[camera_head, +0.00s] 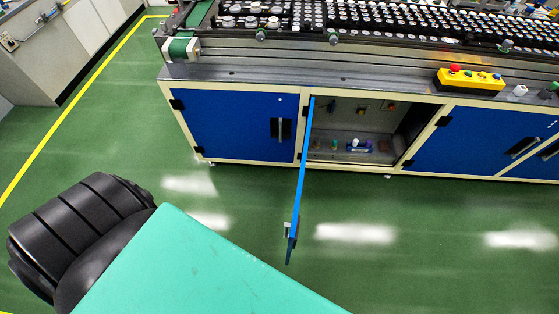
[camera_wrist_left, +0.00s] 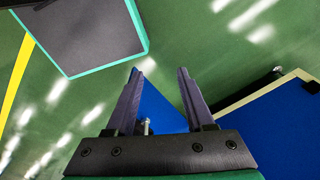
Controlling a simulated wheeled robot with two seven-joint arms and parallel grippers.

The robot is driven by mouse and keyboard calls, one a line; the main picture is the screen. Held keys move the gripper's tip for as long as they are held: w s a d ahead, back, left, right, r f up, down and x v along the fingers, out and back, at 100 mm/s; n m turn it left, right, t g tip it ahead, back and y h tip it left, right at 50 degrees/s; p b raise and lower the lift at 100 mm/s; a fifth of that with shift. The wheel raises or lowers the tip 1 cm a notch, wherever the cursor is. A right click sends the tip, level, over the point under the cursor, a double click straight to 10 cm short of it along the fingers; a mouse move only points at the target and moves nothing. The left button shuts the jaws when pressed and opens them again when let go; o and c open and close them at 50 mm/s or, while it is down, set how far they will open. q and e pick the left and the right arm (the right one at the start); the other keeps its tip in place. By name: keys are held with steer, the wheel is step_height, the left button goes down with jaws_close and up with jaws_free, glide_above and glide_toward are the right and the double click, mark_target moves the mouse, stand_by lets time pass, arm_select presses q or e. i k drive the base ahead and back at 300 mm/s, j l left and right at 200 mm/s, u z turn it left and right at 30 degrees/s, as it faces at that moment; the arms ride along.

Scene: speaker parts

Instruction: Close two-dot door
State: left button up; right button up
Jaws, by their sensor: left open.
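One blue cabinet door (camera_head: 302,170) stands swung out from the workbench front, seen almost edge-on in the head view. Its dots do not show, so I cannot confirm it is the two-dot door. A small light bracket or handle (camera_head: 288,226) sticks out near its free edge. My left gripper (camera_wrist_left: 158,70) shows only in the left wrist view, with its two fingers apart. A blue panel (camera_wrist_left: 158,106) appears between and beyond the fingers; I cannot tell whether they touch it. My right gripper is in neither view.
The open compartment (camera_head: 350,142) holds several small parts. Closed blue doors flank it, left (camera_head: 225,122) and right (camera_head: 465,140). The benchtop carries rows of parts and a yellow button box (camera_head: 470,80). Green floor (camera_head: 400,210) in front is clear.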

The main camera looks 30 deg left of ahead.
mark_target(295, 226)
steer(key=j, duration=0.4)
steer(key=k+j+z, duration=0.1)
steer(key=j, duration=0.35)
steer(key=k+j+z, duration=0.1)
steer(key=j, duration=0.3)
